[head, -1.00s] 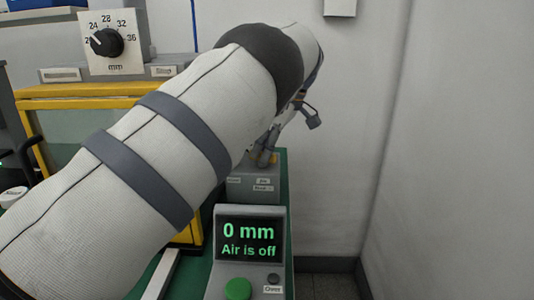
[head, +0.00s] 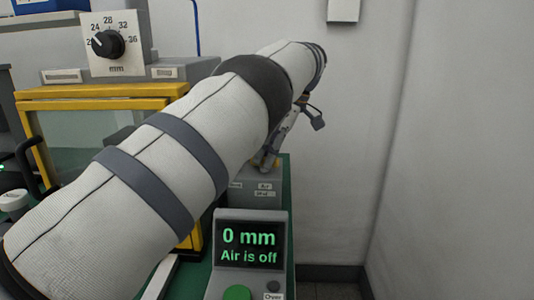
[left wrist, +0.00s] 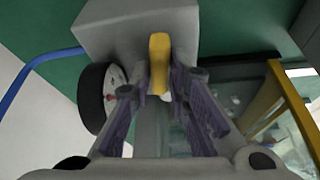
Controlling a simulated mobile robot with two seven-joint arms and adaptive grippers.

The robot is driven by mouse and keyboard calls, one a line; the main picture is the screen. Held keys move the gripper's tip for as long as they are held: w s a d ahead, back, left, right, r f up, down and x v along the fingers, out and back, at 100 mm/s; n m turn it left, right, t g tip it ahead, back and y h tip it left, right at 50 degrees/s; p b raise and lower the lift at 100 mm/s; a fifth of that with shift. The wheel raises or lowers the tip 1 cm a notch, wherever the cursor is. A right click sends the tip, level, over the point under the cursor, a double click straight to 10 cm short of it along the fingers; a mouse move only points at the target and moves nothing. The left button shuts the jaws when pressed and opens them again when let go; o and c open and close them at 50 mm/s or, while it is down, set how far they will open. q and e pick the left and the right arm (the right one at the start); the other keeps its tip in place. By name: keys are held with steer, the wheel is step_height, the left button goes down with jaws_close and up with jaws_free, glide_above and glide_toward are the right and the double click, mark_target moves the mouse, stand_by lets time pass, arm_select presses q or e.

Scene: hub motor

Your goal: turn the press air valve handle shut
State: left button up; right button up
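The air valve is a grey block (head: 255,190) with printed labels, on the green bench behind the display. Its yellow handle (left wrist: 159,62) shows in the left wrist view, in front of the block (left wrist: 115,30). In the head view my arm and gripper mostly hide the handle. My left gripper (head: 270,158) is at the valve. In the left wrist view its fingers (left wrist: 160,88) are apart, one on each side of the handle, with some gap visible; contact cannot be told. The display (head: 251,245) reads "0 mm" and "Air is off". My right gripper is out of view.
A round black-rimmed gauge (left wrist: 98,98) sits beside the handle in the wrist view. A yellow-framed guard (head: 95,90) and a dial marked in mm (head: 107,44) stand at the left. A grey wall is at the right.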

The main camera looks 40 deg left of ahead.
arm_select(q)
steer(key=shift+o, duration=1.3)
